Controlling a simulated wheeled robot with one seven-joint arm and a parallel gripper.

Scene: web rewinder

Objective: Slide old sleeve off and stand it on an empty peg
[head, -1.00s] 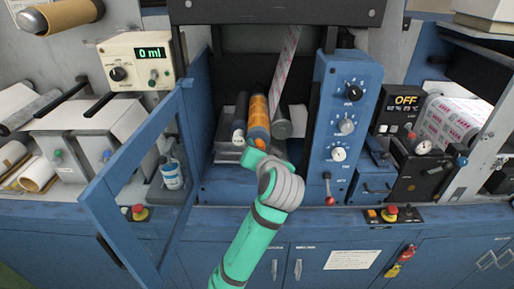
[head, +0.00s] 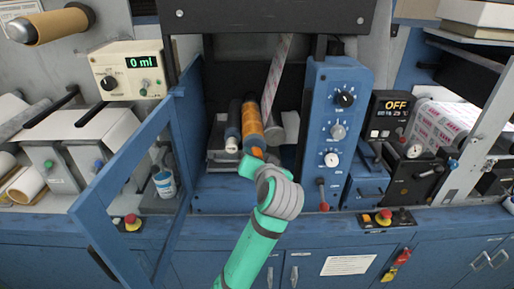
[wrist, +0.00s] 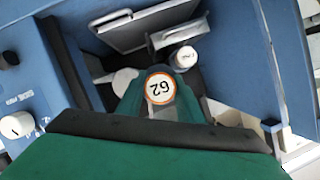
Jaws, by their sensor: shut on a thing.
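The orange sleeve (head: 251,115) sits in the open bay of the machine, pointing toward me between a dark roller with a white end (head: 233,128) and a grey roll (head: 276,130). My gripper (head: 250,168) is at its near end, shut on it. In the wrist view the sleeve's round end, ringed in orange and marked 62 (wrist: 160,87), shows between my green fingers. How far the sleeve sits on its shaft is hidden. I cannot make out an empty peg in either view.
The open blue door frame (head: 125,175) stands left of my arm. The blue knob panel (head: 336,125) with a red-tipped lever bounds the bay on the right. Cores and rolls (head: 25,185) lie at far left.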

